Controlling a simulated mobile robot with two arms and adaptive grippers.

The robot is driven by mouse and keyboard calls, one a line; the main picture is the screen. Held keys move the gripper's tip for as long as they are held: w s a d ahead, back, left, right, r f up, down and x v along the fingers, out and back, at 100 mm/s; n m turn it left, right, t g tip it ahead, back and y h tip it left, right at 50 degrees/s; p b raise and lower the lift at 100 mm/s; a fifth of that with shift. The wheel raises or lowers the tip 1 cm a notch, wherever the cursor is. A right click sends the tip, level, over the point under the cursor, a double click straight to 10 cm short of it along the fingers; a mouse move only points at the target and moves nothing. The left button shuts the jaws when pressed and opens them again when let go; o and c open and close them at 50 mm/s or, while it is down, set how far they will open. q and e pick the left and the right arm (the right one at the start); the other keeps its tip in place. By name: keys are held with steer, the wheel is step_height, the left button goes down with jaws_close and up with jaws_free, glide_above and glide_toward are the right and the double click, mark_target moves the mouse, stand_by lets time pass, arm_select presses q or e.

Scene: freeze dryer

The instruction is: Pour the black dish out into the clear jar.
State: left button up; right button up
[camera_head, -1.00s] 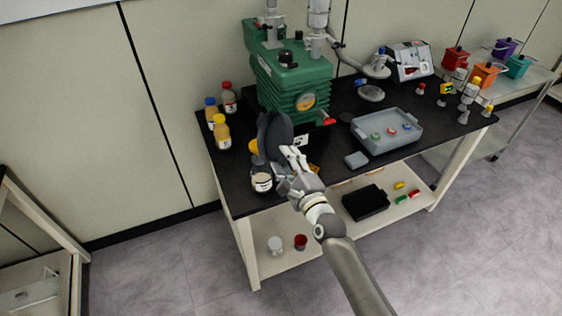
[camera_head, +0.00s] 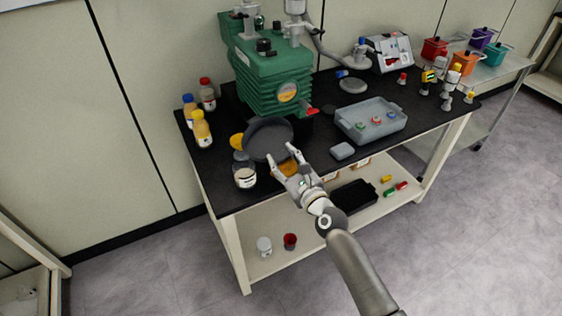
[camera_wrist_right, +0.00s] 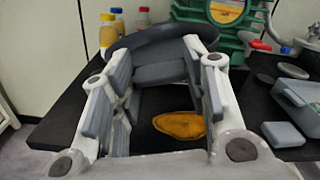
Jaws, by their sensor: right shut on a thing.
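The black dish (camera_head: 268,138) is held in my right gripper (camera_head: 288,172), whose fingers are closed on its near rim. The dish is tilted above the table, just behind and right of the clear jar (camera_head: 245,178). In the right wrist view the dish (camera_wrist_right: 155,50) shows beyond the fingertips. The jar stands upright with a pale label; its contents cannot be made out. An orange patch (camera_wrist_right: 180,125) lies on the black table below the fingers. Whether anything is left in the dish cannot be told. My left gripper is out of view.
Bottles with blue, yellow and red caps (camera_head: 201,128) stand at the table's left. A green pump (camera_head: 275,75) stands behind the dish. A grey tray (camera_head: 370,122) and small grey block (camera_head: 342,151) are to the right. An orange-yellow thing (camera_head: 237,142) shows left of the dish.

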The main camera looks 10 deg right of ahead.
step_height(320, 180, up, 5)
steer(key=m+p, duration=0.1)
steer(key=p, duration=0.2)
steer(key=m+p, duration=0.2)
steer(key=shift+d+f+m+p, duration=0.15)
steer(key=shift+m+p, duration=0.15)
steer(key=shift+p, duration=0.1)
stand_by(0.3)
steer(key=shift+f, duration=0.1)
steer(key=shift+s+f, duration=0.15)
steer(key=shift+s, duration=0.25)
steer(key=s+d+r+m+h, duration=0.1)
steer(key=s+d+h, duration=0.1)
steer(key=s, duration=0.6)
steer(key=s+d+r+m+h+b, duration=0.1)
steer(key=s+d+r, duration=0.1)
steer(key=s, duration=0.7)
steer(key=s+d+r+m+h+b, duration=0.1)
steer(key=s+d+r+h, duration=0.1)
steer(key=s, duration=0.6)
steer(key=shift+s+d+m+t+h, duration=0.3)
steer(key=shift+d+t, duration=0.1)
steer(key=shift+d, duration=0.45)
